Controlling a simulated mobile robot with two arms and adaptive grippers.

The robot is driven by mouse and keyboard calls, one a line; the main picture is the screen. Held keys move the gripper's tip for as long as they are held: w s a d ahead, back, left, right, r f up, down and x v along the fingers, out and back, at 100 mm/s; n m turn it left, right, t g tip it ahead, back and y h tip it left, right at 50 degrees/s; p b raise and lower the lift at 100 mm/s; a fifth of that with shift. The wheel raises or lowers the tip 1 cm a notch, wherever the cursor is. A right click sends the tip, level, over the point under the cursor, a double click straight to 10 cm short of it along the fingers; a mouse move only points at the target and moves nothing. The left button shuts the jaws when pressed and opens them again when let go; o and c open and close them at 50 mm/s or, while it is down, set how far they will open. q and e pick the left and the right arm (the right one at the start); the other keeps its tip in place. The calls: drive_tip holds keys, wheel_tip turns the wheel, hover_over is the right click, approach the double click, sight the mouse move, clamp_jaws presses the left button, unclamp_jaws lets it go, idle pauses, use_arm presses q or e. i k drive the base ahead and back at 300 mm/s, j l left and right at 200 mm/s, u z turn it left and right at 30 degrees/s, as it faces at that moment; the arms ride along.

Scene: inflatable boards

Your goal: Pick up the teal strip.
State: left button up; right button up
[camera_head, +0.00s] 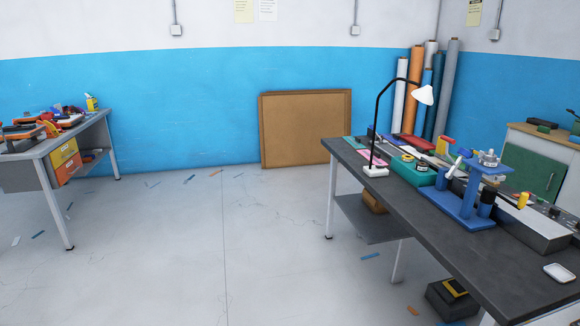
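A small flat teal piece (354,142) lies at the far left corner of the dark-topped workbench (450,245) on the right. It looks like a strip, but it is small and its exact shape is hard to tell. A pink flat piece (371,157) lies just in front of it, partly behind the lamp's stem. Neither of my grippers shows in the head view.
A desk lamp (376,171), a green box (413,171) and a blue stand (466,201) crowd the workbench. Another cluttered bench (95,118) stands left. Rolls (440,90) and a brown board (305,130) lean by the walls. The middle floor is open, with scattered scraps.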

sight(354, 143)
drive_tip(key=i, duration=1.85)
drive_tip(key=i+j+z, duration=0.15)
drive_tip(key=i+z, duration=0.25)
drive_tip(key=i, duration=0.2)
drive_tip(key=i+j+z, duration=0.4)
drive_tip(key=i, duration=0.15)
drive_tip(key=i+j+z, duration=0.45)
drive_tip(key=i+l, duration=0.1)
